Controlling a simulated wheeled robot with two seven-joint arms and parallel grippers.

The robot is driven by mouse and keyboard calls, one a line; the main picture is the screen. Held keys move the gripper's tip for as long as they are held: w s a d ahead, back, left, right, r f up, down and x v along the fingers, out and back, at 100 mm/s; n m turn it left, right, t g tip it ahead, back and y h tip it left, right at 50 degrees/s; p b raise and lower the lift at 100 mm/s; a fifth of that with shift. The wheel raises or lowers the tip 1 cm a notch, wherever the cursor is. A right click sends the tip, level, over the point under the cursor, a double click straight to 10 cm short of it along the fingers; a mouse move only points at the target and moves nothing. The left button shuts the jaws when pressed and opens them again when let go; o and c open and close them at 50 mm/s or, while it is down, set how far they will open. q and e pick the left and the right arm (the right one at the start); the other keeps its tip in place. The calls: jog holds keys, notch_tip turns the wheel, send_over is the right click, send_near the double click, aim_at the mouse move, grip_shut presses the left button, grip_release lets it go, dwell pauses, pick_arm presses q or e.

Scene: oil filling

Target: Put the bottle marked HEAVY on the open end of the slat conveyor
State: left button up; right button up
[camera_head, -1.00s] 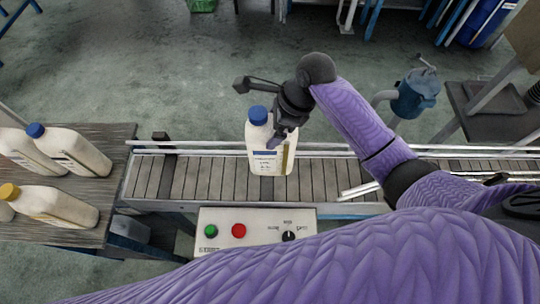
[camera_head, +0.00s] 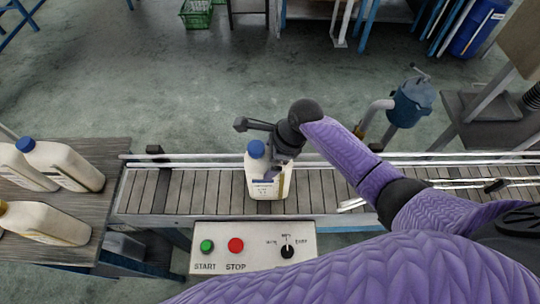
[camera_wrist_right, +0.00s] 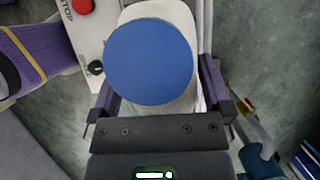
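A white bottle with a blue cap (camera_head: 265,185) is upright at the slat conveyor (camera_head: 215,191), left of the picture's middle. Its base looks to be on or just over the slats. Its label is too small to read, so I cannot tell whether it says HEAVY. My right gripper (camera_head: 278,165) is at the bottle from behind and right. In the right wrist view, its fingers (camera_wrist_right: 160,92) lie on both sides of the bottle, close against it, below the blue cap (camera_wrist_right: 149,61). My left gripper is not in view.
A control box (camera_head: 255,248) with green and red buttons stands before the conveyor. Rails run along the belt. A blue pump (camera_head: 412,102) stands behind right.

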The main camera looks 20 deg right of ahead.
jog(key=shift+r, duration=0.1)
jog(key=p+v, duration=0.2)
jog(key=v, duration=1)
jog(key=shift+p, duration=0.4)
